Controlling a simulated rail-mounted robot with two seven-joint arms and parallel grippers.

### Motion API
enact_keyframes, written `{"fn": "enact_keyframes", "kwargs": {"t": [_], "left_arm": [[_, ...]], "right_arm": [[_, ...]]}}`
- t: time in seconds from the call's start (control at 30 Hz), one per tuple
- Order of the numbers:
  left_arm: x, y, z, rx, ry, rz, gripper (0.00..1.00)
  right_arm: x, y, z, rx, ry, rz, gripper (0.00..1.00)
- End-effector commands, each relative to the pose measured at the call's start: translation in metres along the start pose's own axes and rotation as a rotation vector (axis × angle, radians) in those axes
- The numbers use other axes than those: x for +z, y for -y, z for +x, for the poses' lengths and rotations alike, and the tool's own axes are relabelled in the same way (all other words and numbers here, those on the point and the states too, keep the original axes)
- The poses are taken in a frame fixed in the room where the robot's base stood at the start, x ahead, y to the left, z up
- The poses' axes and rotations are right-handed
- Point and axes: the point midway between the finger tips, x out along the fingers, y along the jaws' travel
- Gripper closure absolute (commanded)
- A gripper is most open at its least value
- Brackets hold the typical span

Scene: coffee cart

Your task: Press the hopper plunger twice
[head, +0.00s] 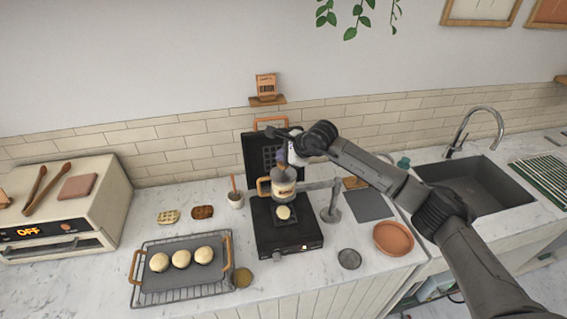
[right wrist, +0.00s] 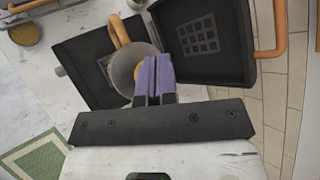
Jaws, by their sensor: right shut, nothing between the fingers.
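The batter hopper (head: 283,188), a pale canister with an orange side handle, is held by a stand arm above the open black waffle iron (head: 262,238). In the right wrist view the hopper (right wrist: 126,66) is a grey round shape partly behind my fingers. My right gripper (head: 281,156) is above the hopper top in the head view, its purple fingers (right wrist: 153,75) pressed together and empty. The plunger is mostly hidden by the gripper; whether the fingertips touch it I cannot tell. A pale round of batter (head: 284,212) lies on the iron's lower plate. My left gripper is out of view.
The iron's raised lid (head: 259,151) stands close behind the hopper. A rack tray (head: 150,297) with several pale rounds is at left, near a cup (head: 235,200). A terracotta dish (head: 393,238) and a sink (head: 475,188) are at right.

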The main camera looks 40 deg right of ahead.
Motion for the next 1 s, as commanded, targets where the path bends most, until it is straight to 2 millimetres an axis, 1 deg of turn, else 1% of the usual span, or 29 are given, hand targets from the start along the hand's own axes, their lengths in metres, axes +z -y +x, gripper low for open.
{"fn": "enact_keyframes", "kwargs": {"t": [0.43, 1.0], "left_arm": [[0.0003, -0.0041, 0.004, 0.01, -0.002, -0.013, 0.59], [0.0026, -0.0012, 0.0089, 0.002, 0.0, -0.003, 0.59]], "right_arm": [[-0.003, -0.003, 0.004, 0.0, 0.0, 0.0, 1.0], [-0.0067, -0.0068, 0.009, 0.002, -0.002, 0.0, 1.0]]}}
